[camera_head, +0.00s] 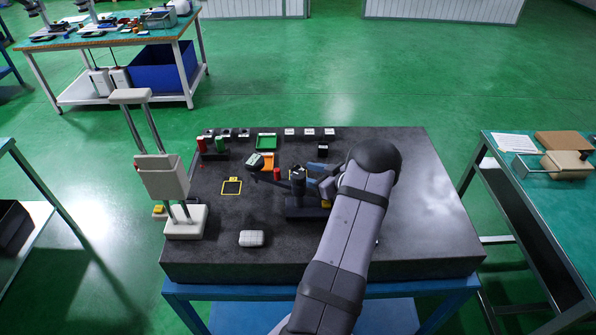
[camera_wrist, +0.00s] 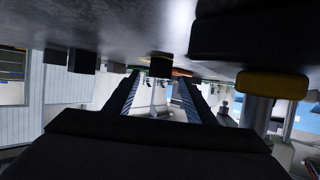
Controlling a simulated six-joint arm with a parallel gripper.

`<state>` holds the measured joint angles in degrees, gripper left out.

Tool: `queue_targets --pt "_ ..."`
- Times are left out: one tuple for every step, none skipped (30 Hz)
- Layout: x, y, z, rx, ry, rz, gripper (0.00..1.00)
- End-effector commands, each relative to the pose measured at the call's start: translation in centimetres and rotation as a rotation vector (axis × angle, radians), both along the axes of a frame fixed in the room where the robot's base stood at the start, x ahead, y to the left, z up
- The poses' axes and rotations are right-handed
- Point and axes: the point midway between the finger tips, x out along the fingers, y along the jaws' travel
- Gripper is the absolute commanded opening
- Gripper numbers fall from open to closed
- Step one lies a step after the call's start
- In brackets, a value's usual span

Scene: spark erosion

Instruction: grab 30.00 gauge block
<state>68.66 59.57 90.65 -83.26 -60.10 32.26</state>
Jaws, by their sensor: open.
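No marking that reads 30.00 is legible, so I cannot tell which block is the 30.00 gauge block. A small dark block with a pale top (camera_head: 322,150) stands alone on the dark table, just behind my gripper. Three similar pale-topped blocks (camera_head: 309,132) stand in a row at the back edge. In the wrist view a dark block (camera_wrist: 161,65) shows ahead, between the lines of my two fingers. My gripper (camera_wrist: 157,82) is open and empty, low over the table and pointing left. In the head view my arm partly hides it.
The table's right side is clear.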

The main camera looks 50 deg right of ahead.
Motion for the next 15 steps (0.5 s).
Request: queue_targets --pt "0.6 0.1 0.1 0.001 0.001 0.003 0.50" --pt "0.8 0.1 -0.1 0.002 0.001 0.004 0.50" --pt "1.2 0.0 -0.3 0.001 0.001 0.003 0.50" --pt "1.4 0.0 -0.5 0.002 0.001 0.002 0.50" --pt "1.8 0.0 -0.6 0.001 0.001 0.003 0.50" --pt "2.2 0.0 -0.9 0.000 0.002 0.003 0.50" --pt "2.5 0.0 -1.0 0.000 0.002 0.003 0.50" --pt "2.7 0.0 -1.1 0.000 0.001 0.002 0.50" --pt "2.9 0.0 -1.2 0.001 0.001 0.002 0.50" --pt "3.1 0.0 -1.3 0.000 0.001 0.001 0.50" --pt "3.2 0.0 -1.4 0.000 0.001 0.001 0.50" --pt "3.3 -0.1 -1.5 0.000 0.000 0.000 0.50" --pt "3.4 -0.1 -1.5 0.000 0.000 0.000 0.50" --pt "3.4 -0.1 -1.5 0.000 0.000 0.000 0.50" --pt "3.4 -0.1 -1.5 0.000 0.000 0.000 0.50"
